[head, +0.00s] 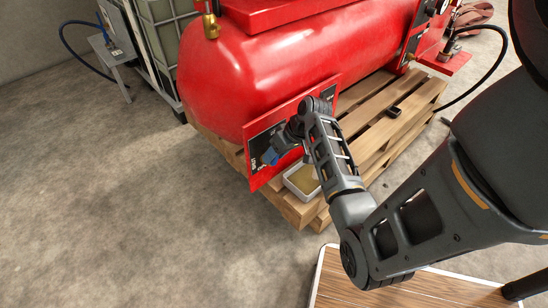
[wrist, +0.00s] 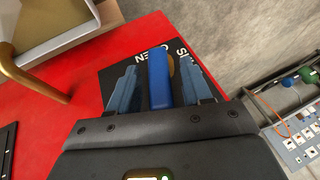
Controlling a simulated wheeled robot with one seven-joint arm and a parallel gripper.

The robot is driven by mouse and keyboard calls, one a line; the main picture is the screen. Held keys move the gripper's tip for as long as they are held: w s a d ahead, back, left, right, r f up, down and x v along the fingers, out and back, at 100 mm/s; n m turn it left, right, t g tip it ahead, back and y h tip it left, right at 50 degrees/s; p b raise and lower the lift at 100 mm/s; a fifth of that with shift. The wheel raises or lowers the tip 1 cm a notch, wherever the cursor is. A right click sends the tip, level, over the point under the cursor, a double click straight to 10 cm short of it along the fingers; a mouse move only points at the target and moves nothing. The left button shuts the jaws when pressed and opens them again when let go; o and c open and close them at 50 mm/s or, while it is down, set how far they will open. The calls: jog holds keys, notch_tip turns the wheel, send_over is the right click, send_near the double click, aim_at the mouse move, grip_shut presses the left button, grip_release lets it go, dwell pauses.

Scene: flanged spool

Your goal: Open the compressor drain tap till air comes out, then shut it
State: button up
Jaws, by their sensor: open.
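The red compressor tank (head: 225,75) lies on a pallet, with a red panel (head: 258,178) low at its end. The drain tap's blue lever (wrist: 158,80) shows in the wrist view in front of a black label (wrist: 120,68), with a bit of brass behind it. Part of the lettering, including "OPEN", is readable. My gripper (wrist: 163,92) is open, one finger on each side of the lever, with a visible gap on both sides. In the head view the lever (head: 271,158) shows beside my gripper (head: 279,152); my wrist hides part of the panel.
A shallow tray (head: 302,183) with yellowish contents sits on the wooden pallet (head: 375,140) below the panel. In the wrist view a brass pipe (wrist: 35,82) bends near the tray (wrist: 75,38). A caged tank (head: 165,35) stands back left. The concrete floor at left is clear.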

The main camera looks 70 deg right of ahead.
jog(key=shift+w+f, duration=0.2)
jog(key=shift+f, duration=0.2)
grip_shut()
dwell(0.4)
